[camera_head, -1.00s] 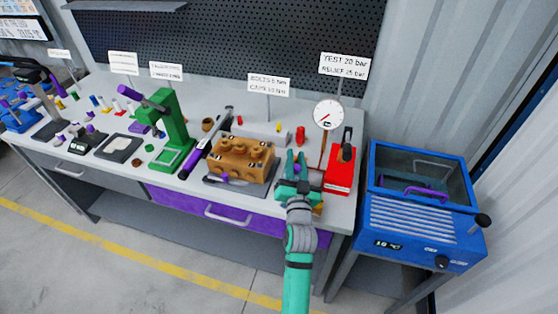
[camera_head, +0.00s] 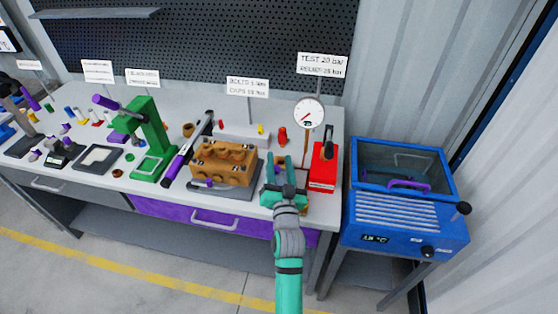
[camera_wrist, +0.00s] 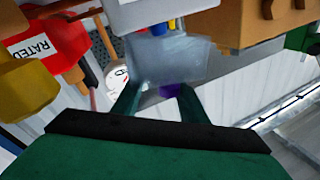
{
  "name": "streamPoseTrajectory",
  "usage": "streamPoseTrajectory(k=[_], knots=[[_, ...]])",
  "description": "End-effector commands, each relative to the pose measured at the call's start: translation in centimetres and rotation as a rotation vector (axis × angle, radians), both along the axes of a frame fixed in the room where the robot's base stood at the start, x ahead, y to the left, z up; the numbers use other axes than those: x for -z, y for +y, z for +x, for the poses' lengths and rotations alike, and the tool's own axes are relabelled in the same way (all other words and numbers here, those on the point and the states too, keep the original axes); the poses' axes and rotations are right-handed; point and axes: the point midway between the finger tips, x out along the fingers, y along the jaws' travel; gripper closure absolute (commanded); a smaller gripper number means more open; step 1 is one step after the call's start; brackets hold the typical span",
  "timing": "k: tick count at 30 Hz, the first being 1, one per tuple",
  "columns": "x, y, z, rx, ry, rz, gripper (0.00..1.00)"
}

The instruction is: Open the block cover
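My gripper (camera_head: 284,168) is over the right end of the bench, between the brown block and a red box. In the wrist view, the gripper's teal fingers (camera_wrist: 158,98) are spread apart. A pale grey, see-through-looking piece (camera_wrist: 168,58) shows just past the fingertips; I cannot tell if they touch it. A small purple patch (camera_wrist: 170,90) shows between the fingers. The brown block (camera_head: 222,163) sits on a grey plate left of the gripper.
A gauge (camera_head: 309,113) and the red box (camera_head: 323,166) stand close beside the gripper. A green press (camera_head: 152,145) is farther left. Several small parts lie on the bench (camera_head: 85,175). The floor (camera_head: 120,262) in front is clear.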

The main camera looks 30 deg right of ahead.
Motion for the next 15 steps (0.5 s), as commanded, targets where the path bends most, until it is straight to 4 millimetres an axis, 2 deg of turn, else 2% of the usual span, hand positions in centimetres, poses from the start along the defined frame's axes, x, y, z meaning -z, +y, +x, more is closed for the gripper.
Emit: streamPoseTrajectory(k=[15], knots=[[1.1,3.8,-6.9,0.0,0.004,0.0,0.61]])
